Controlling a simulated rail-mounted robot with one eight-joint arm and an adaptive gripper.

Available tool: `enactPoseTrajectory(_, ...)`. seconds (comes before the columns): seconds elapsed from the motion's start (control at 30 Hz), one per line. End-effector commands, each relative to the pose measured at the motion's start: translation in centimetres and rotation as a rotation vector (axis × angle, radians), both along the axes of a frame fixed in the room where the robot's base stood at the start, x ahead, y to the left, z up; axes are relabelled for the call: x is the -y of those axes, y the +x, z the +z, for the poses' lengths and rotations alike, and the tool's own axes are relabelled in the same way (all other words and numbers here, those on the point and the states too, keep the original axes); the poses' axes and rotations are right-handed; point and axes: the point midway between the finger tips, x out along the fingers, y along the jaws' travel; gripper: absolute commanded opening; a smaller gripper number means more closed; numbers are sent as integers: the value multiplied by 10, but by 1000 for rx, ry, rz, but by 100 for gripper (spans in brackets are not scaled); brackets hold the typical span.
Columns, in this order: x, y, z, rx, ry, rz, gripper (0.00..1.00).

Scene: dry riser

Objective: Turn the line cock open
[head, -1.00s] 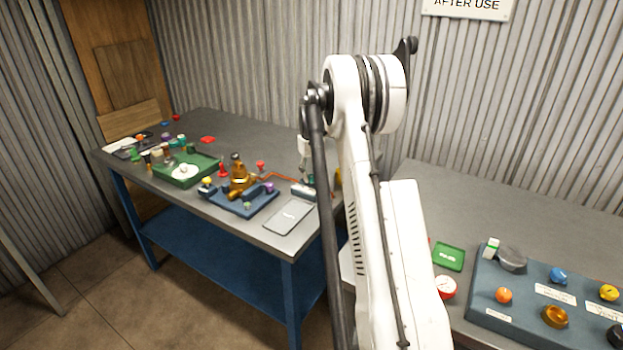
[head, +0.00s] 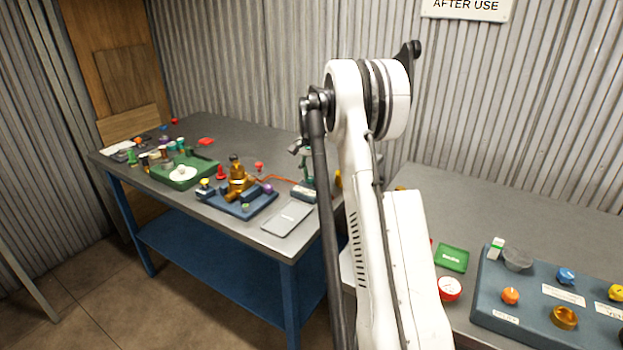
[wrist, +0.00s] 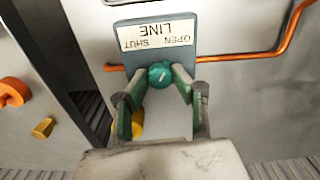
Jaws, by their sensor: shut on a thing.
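The line cock (wrist: 160,73) is a round teal knob in front of a blue-grey plate (wrist: 126,72). The plate's white label (wrist: 157,34) reads LINE, OPEN and SHUT, upside down in the wrist view. My gripper (wrist: 161,82) is shut on the knob, one green-padded finger on each side. I cannot tell the knob's exact setting.
A copper pipe (wrist: 285,45) runs behind the plate. A yellow part (wrist: 137,122) shows beside the left finger. An orange knob (wrist: 14,91) is at far left. In the head view, a blue fixture with brass fitting (head: 238,178) and a grey tablet (head: 288,219) lie nearby.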

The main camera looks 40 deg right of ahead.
Motion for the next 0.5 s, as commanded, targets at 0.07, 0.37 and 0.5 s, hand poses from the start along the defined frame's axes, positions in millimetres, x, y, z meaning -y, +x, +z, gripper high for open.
enactPoseTrajectory(0.07,0,0,0,1,-1,-52,0)
enactPoseTrajectory(0.37,0,0,0,1,-1,-191,0)
enactPoseTrajectory(0.5,0,0,0,1,-1,-219,0)
